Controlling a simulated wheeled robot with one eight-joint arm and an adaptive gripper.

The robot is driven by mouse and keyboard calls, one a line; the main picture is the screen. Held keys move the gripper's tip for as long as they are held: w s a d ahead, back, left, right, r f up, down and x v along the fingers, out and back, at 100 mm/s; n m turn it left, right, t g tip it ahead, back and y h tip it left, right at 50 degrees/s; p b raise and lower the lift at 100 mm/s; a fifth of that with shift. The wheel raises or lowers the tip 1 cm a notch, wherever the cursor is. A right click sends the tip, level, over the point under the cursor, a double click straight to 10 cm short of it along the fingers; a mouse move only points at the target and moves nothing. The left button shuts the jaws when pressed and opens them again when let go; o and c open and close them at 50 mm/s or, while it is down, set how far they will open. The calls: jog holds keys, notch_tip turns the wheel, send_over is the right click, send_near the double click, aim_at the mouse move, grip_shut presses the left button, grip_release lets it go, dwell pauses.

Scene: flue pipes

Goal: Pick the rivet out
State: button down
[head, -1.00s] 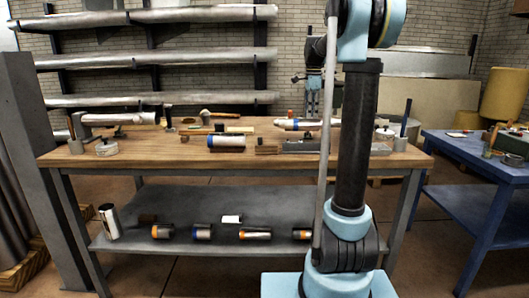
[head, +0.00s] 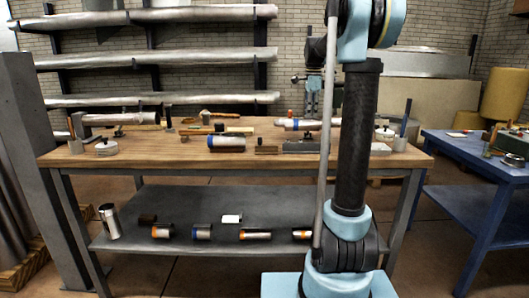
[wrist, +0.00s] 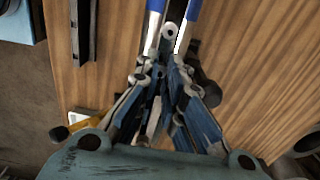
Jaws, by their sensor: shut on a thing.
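My gripper (wrist: 173,22) points at the wooden bench top in the wrist view, its two blue fingers close together. They are shut on a small grey piece with a round end (wrist: 170,32); I cannot tell from its shape whether it is the rivet. The fingers hide much of it. In the head view my gripper (head: 312,97) hangs small above the back of the workbench (head: 250,165), right of its middle. What it holds is too small to make out there. No separate rivet can be made out on the bench.
A grey pipe with a blue band (head: 226,143) lies at the bench's front middle. A dark rail (wrist: 84,30) lies left of the fingers in the wrist view. Several short pipes lie on the lower shelf (head: 180,205). A blue table (head: 450,148) stands at right.

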jog(key=shift+r, duration=0.95)
